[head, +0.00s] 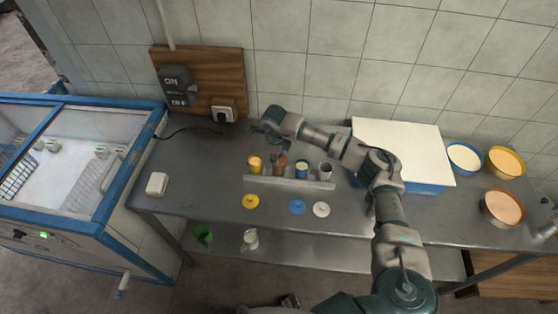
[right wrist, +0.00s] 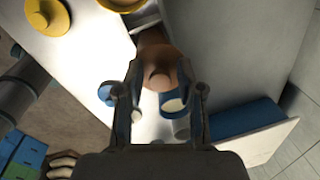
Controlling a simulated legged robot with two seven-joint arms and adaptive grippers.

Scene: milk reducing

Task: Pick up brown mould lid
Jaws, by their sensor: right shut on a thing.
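My right gripper (right wrist: 159,72) is shut on a brown rounded piece with a knob, the brown mould lid (right wrist: 153,54), in the right wrist view. In the head view my right gripper (head: 265,133) is above the back of the steel table, near the mould row. The brown mould (head: 281,163) stands between the yellow mould (head: 255,163) and the blue mould (head: 302,168). The lid is not clear in the head view, and I cannot tell whether it touches the mould.
A yellow lid (head: 251,202), a blue lid (head: 297,207) and a white lid (head: 321,210) lie in front. A grey mould (head: 325,171) ends the row. A large white-topped blue box (head: 403,145) stands right.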

